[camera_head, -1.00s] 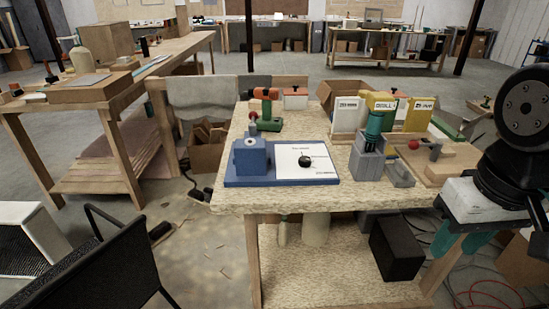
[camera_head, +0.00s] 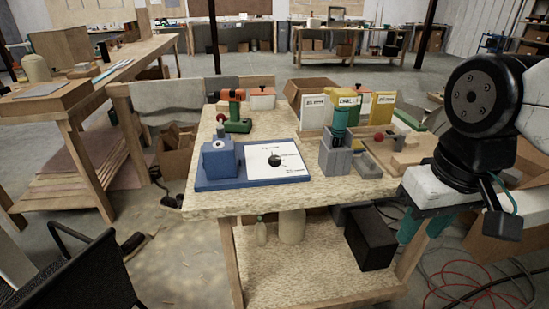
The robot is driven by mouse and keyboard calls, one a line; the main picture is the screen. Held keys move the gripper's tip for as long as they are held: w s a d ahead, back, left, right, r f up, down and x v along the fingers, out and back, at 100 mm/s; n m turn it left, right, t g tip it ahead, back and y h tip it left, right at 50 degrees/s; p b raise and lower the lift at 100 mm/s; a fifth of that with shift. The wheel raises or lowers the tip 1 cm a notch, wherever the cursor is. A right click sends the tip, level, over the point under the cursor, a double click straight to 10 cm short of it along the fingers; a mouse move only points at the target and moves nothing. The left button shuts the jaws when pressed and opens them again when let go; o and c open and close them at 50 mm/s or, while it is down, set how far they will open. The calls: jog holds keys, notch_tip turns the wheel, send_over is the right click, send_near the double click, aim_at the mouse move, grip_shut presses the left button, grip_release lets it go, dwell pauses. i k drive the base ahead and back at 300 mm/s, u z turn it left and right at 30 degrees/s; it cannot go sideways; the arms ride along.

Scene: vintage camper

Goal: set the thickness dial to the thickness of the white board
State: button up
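The thickness dial (camera_head: 275,160) is a small black knob on a white printed plate. The plate lies on a blue base (camera_head: 212,184) near the front left of the workbench. Fine marks and print on the plate are too small to read. A white board (camera_head: 313,112) stands upright at the back right of the bench, with a dark printed label that I cannot read for certain. Part of my arm shows at the right edge, over the bench's right side.
A blue block (camera_head: 219,160) stands on the base left of the dial. A grey holder (camera_head: 335,158) with a green-handled tool stands to its right. A yellow board (camera_head: 382,108) stands at back right. The bench's front strip is clear.

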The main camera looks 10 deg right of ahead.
aim_at(276, 160)
jog(key=k, duration=0.55)
jog(key=u, duration=0.7)
jog(key=i, duration=1.1)
jog(key=z, duration=0.7)
